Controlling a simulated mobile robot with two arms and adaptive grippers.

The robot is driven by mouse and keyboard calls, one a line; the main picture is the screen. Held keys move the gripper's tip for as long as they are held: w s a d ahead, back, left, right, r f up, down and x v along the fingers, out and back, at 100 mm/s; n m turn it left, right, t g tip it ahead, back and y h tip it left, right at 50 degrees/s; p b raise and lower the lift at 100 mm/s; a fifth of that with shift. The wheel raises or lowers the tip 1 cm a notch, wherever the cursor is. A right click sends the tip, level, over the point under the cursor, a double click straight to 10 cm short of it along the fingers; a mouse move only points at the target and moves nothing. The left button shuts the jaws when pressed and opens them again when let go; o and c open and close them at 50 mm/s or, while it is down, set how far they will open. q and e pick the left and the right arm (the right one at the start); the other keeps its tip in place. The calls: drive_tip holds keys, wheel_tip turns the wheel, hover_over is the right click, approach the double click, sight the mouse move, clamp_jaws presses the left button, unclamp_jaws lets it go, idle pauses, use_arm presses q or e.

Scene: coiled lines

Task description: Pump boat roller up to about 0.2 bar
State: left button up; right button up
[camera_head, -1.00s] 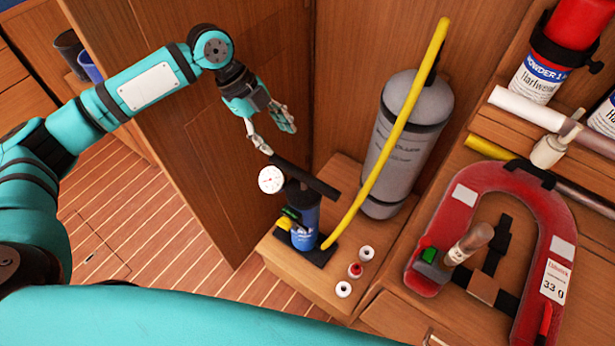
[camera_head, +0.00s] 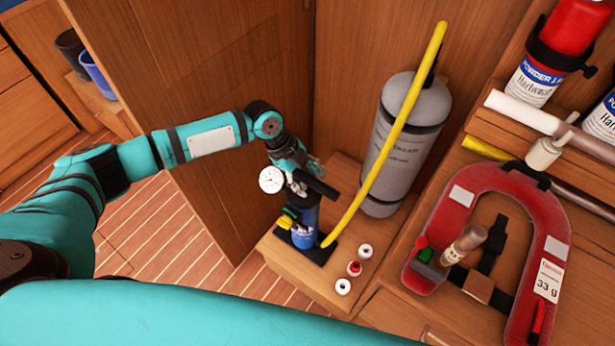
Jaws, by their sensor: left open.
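A small blue hand pump (camera_head: 304,222) stands on a black foot plate on the low wooden bench. Its black bar handle (camera_head: 318,187) is at the top and a round white gauge (camera_head: 271,179) sits beside it. The gauge reading is too small to tell. A yellow hose (camera_head: 381,160) runs from the pump's base up past a grey cylinder (camera_head: 412,112), which looks like the boat roller and stands upright behind. My left gripper (camera_head: 308,168) is open just above and behind the pump handle, partly overlapping it in view. I cannot tell whether it touches. My right gripper is not in view.
Three small ring fittings, two white (camera_head: 366,251) and one red (camera_head: 354,268), lie right of the pump. A red horseshoe buoy (camera_head: 553,225) lies on the right. A red extinguisher (camera_head: 574,27) hangs at upper right. Wooden panels stand behind the bench.

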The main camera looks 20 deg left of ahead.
use_arm(q)
drive_tip(key=shift+c, duration=0.3)
clamp_jaws()
idle(0.3)
